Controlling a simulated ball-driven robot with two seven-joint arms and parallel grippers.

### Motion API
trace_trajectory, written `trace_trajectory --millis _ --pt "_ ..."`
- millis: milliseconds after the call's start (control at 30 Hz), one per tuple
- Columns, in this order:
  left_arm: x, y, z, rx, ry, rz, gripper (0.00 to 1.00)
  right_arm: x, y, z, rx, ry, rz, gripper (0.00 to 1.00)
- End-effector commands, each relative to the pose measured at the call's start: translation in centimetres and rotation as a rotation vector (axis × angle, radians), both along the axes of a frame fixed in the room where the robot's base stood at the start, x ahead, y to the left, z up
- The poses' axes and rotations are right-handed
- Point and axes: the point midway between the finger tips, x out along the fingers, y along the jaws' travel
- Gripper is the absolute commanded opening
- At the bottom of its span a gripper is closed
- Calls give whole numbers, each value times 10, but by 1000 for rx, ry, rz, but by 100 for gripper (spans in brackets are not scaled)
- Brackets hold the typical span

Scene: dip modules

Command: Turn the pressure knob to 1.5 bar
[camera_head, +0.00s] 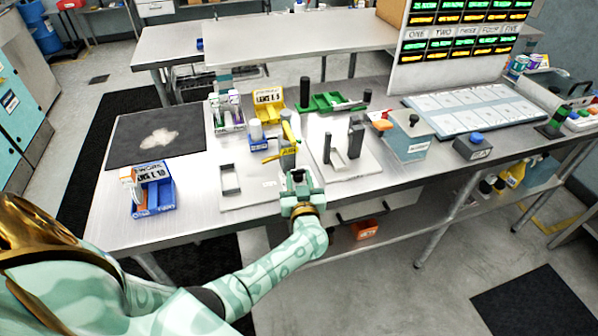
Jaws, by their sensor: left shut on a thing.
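My left gripper (297,178) reaches in from the lower left to the front edge of the table. It is shut on a small dark part, which I take to be the pressure knob; the jaws hide most of it. Just behind the jaws stands a grey upright fitting (288,160) with yellow levers (287,131) on it. The fitting rises near a white base plate (250,188). I cannot read any pressure scale or the knob's angle. My right gripper is not in view.
A blue bin (153,192) stands at the left, near a dark mat (140,155). A yellow holder (269,105) and a green rack (333,102) stand behind. A white plate with grey posts (356,137) is close on the right.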

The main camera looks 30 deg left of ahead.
Motion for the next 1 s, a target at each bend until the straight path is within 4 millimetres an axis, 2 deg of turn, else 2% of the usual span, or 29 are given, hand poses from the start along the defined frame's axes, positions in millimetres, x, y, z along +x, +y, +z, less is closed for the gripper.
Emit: trace_trajectory --millis 33,200,733,767,800,833,1000 --pt "-1 1 3 3 3 -23 14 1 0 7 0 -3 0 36" --pt "-2 1 1 3 1 -82 14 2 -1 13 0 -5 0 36" --pt "-2 2 -1 1 1 -110 14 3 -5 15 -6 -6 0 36" --pt "-2 2 -1 1 1 -110 42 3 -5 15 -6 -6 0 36" --pt "-2 2 -1 1 1 -110 53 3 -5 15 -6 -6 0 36" --pt "-2 2 -1 1 1 -110 58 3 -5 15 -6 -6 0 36" --pt "-1 2 -1 1 0 -110 58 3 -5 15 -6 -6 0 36"
